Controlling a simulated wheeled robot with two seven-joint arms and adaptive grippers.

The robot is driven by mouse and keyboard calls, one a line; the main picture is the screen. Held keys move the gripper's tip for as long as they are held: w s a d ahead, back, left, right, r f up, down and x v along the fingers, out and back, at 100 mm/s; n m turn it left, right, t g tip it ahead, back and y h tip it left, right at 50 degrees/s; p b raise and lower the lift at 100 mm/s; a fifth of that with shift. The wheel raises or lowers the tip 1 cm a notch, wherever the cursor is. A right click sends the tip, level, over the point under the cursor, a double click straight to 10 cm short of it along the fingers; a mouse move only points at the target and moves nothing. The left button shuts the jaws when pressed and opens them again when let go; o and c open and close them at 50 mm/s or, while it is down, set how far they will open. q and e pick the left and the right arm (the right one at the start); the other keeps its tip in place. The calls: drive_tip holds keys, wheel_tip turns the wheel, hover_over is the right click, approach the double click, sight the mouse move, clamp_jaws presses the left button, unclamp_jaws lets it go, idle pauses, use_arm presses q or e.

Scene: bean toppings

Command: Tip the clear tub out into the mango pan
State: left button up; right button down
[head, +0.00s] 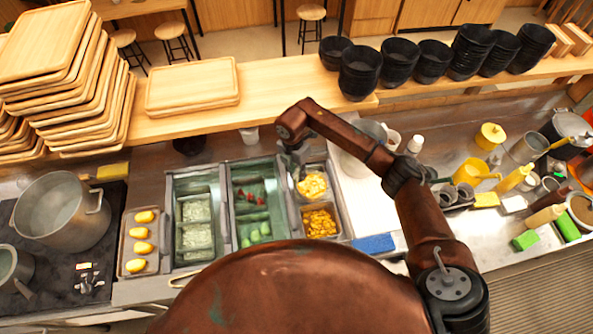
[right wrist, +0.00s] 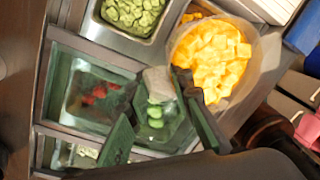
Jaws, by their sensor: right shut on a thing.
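The clear tub (right wrist: 250,88) is see-through and full of yellow mango cubes. In the head view the tub (head: 311,172) hangs at the top of the right-hand pan column, its mouth facing up, its exact tilt unclear. My right gripper (head: 297,174) is shut on its left side; in the right wrist view the dark fingers of the gripper (right wrist: 180,95) reach to the tub's edge. The mango pan (head: 337,232), with orange cubes in it, sits just in front of the tub. My left gripper is out of view.
Pans with red and green pieces (head: 235,225) lie left of the tub. A blue sponge (head: 374,243) lies right of the mango pan. Black bowls (head: 359,75) line the shelf behind.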

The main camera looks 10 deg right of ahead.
drive_tip(key=shift+a+m, duration=0.15)
drive_tip(key=shift+m, duration=0.45)
